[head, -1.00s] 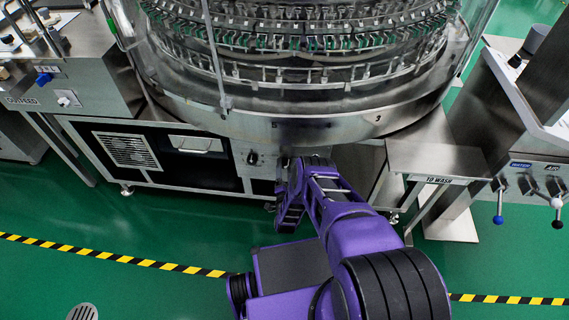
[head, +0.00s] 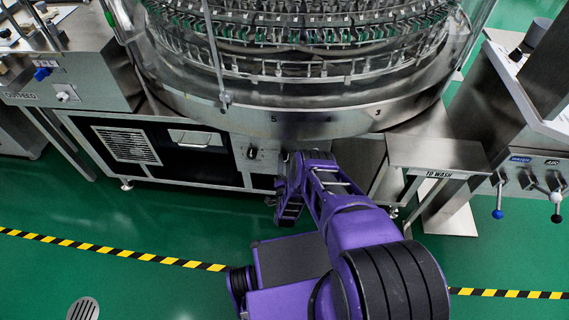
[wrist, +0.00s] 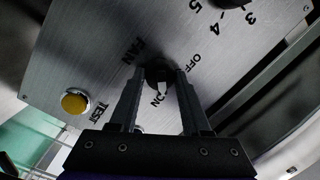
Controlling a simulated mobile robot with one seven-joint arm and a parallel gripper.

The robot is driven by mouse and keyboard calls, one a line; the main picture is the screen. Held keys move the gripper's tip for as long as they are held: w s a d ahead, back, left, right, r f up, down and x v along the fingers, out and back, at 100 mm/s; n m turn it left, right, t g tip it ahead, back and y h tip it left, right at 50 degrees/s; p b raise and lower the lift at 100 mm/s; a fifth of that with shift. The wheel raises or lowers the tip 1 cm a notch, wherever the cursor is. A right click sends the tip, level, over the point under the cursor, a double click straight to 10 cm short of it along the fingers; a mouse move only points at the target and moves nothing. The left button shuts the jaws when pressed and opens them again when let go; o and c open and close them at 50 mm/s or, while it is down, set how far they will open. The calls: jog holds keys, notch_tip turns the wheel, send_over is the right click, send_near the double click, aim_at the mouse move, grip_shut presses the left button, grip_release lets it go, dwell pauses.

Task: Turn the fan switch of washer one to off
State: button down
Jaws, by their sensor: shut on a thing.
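The fan switch (wrist: 158,74) is a small black knob with a white mark on a brushed steel panel (wrist: 108,60) in the wrist view. The labels FAN, ON and OFF surround it. Its white mark lies on the side toward the ON label, between my fingers. My gripper (wrist: 161,84) is shut on the knob, with one finger on each side. In the head view, my gripper and forearm reach the panel under the washer (head: 285,126) and hide the fan switch.
A yellow TEST button (wrist: 74,101) sits left of the switch. A black numbered dial (wrist: 228,4) is above right and also shows in the head view (head: 252,153). The TO WASH shelf (head: 437,153) and a blue-tipped lever (head: 498,214) stand to the right.

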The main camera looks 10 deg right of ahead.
jog(key=shift+a+r+n+g+h, duration=0.1)
jog(key=shift+n+g+h, duration=0.2)
jog(key=shift+n, duration=2.4)
jog(key=shift+r+n+g+h, duration=0.1)
jog(key=shift+n+g+h, duration=0.2)
jog(key=shift+n, duration=2.4)
jog(key=shift+a+n+g+h, duration=0.1)
jog(key=shift+n+g+h, duration=0.2)
jog(key=shift+n, duration=2.4)
jog(key=shift+d, duration=0.1)
jog(key=shift+c, duration=1.8)
grip_release()
jog(key=shift+s, duration=0.15)
